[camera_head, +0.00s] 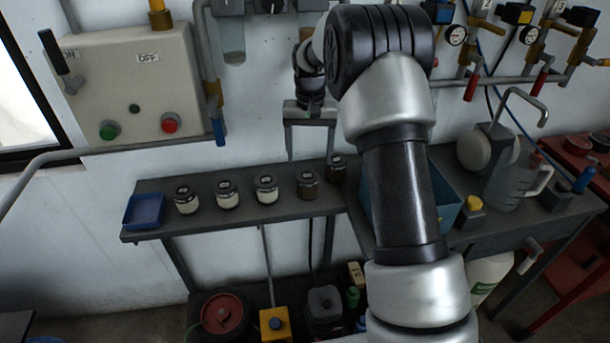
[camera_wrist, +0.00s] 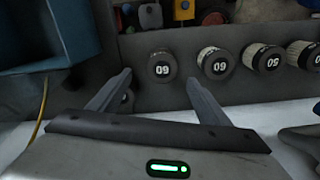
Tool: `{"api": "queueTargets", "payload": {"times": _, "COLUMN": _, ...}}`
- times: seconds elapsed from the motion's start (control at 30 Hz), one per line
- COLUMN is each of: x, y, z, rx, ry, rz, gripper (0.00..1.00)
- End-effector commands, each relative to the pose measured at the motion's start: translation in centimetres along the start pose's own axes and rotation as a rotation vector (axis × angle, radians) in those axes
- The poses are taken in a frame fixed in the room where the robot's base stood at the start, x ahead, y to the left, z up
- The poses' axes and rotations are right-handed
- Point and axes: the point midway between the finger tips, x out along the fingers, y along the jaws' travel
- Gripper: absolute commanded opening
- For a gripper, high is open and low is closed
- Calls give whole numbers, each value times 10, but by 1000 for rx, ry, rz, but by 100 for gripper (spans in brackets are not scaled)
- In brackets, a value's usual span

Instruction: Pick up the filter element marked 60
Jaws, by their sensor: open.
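Several round filter elements with dark caps and white number labels stand in a row on the grey shelf (camera_head: 160,184). In the wrist view, a brownish filter element (camera_wrist: 162,67) with a label that looks like 60 lies ahead between my open fingers. A pale-sided one (camera_wrist: 217,63) to its right also seems marked 60, and the one beyond (camera_wrist: 267,58) seems marked 50. In the head view, the brownish element (camera_head: 307,187) is below my gripper (camera_head: 310,152), which is open and empty above the shelf. Another element is partly hidden behind my left finger in the wrist view.
A small blue tray (camera_head: 144,211) sits at the shelf's left end. A dark element (camera_head: 337,169) stands close beside the brownish one. A blue bin (camera_head: 442,188) is to the right, partly behind my arm. A control box (camera_head: 130,85) is on the wall.

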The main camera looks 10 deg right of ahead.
Motion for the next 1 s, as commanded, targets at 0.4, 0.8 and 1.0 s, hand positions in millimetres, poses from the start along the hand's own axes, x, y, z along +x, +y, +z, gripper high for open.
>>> {"api": "queueTargets", "payload": {"times": 0.4, "x": 46, "y": -2, "z": -2, "rx": 7, "ry": -15, "rz": 3, "gripper": 71}}
{"api": "queueTargets", "payload": {"times": 0.8, "x": 90, "y": -4, "z": 2, "rx": 7, "ry": -12, "rz": 2, "gripper": 71}}
{"api": "queueTargets", "payload": {"times": 1.0, "x": 90, "y": -4, "z": 2, "rx": 7, "ry": -12, "rz": 3, "gripper": 69}}
